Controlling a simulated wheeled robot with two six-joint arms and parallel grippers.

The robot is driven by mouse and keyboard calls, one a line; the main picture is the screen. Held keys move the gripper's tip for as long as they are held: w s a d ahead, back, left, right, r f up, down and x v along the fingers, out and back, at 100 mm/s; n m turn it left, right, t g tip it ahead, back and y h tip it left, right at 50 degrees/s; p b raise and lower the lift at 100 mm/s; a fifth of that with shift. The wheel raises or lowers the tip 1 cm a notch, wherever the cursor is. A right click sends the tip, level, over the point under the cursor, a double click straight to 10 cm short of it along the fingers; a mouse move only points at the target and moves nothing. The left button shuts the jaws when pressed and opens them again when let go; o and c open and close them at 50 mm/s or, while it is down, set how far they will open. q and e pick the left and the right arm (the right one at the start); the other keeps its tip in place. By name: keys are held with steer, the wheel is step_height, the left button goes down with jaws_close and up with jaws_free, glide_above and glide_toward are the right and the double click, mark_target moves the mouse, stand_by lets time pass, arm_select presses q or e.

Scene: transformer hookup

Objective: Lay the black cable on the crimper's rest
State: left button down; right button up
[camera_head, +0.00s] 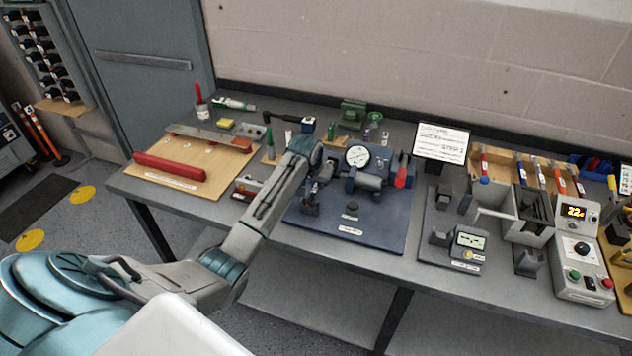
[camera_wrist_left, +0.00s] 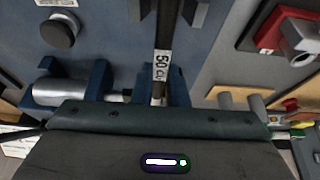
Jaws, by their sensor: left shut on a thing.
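The black cable (camera_wrist_left: 165,40), with a white "50" tag, runs down the middle of the left wrist view to my left gripper (camera_wrist_left: 160,110). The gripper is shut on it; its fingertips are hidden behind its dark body. In the head view my left arm reaches over the left part of the blue crimper board (camera_head: 385,237), and its wrist covers most of the gripper. A dark forked rest (camera_head: 310,205) stands on the board's front left. In the wrist view the cable passes between its prongs (camera_wrist_left: 196,12); I cannot tell whether it touches. The crimper (camera_head: 370,182) has a dial gauge.
A dark knob (camera_head: 352,208) stands on the board. A red bar (camera_head: 170,166) lies on a wooden board at the left. A dark plate with a small meter (camera_head: 468,241) and a control box (camera_head: 583,250) stand at the right. A sign (camera_head: 442,142) stands behind.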

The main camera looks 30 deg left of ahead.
arm_select(q)
steer(key=shift+f, duration=0.3)
stand_by(0.8)
steer(key=c, duration=1.3)
jaws_free()
steer(key=shift+c, duration=0.2)
step_height(320, 180, up, 3)
steer(key=shift+f+p, duration=0.2)
steer(key=shift+p, duration=1.05)
steer(key=shift+r, duration=2.25)
steer(key=shift+f, duration=0.15)
